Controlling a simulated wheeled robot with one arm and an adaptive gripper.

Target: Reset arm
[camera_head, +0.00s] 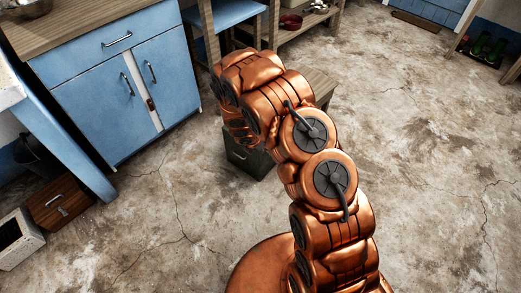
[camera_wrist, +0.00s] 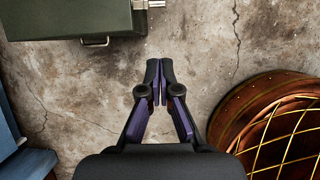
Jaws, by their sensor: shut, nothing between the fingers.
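My gripper (camera_wrist: 159,72) shows in the wrist view, pointing down over the bare concrete floor. Its two dark fingers with purple sides meet at the tips, and nothing is between them. In the head view my copper arm rises from the bottom and bends to the upper left. The gripper itself is hidden there behind the arm.
A green metal box (camera_wrist: 70,18) lies on the floor, partly behind my arm in the head view (camera_head: 247,160). A blue cabinet (camera_head: 130,75) stands at left, with a wooden crate (camera_head: 60,202) near it. Open floor (camera_head: 430,150) lies at right.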

